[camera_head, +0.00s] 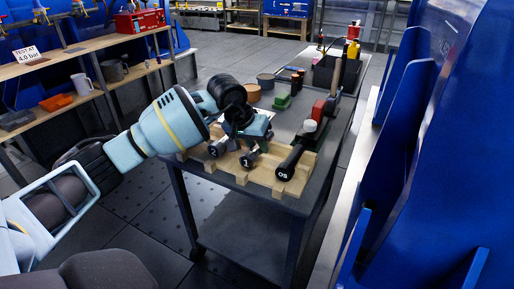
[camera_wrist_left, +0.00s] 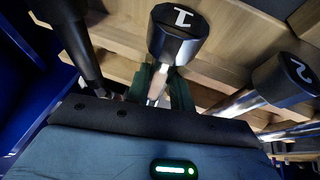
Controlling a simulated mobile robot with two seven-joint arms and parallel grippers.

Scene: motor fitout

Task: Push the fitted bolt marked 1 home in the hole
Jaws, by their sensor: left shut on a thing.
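The bolt marked 1 (camera_head: 248,160) has a dark head with a white number and a bright metal shank. It lies on the light wooden rack (camera_head: 229,179) on the cart. In the left wrist view the head of bolt 1 (camera_wrist_left: 178,36) faces the camera, just beyond the fingers. My left gripper (camera_head: 259,142) reaches down over the rack, and its green fingers (camera_wrist_left: 160,88) are shut on the shank behind the head. The far end of the shank is hidden. No hole for the bolt can be made out. My right gripper is not in view.
Bolt 2 (camera_head: 217,149) lies to the left of bolt 1, and a longer dark-handled tool (camera_head: 291,162) to the right. The cart (camera_head: 283,204) also carries a red-and-black tool (camera_head: 323,110) and small parts. A blue structure (camera_head: 440,150) stands at right.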

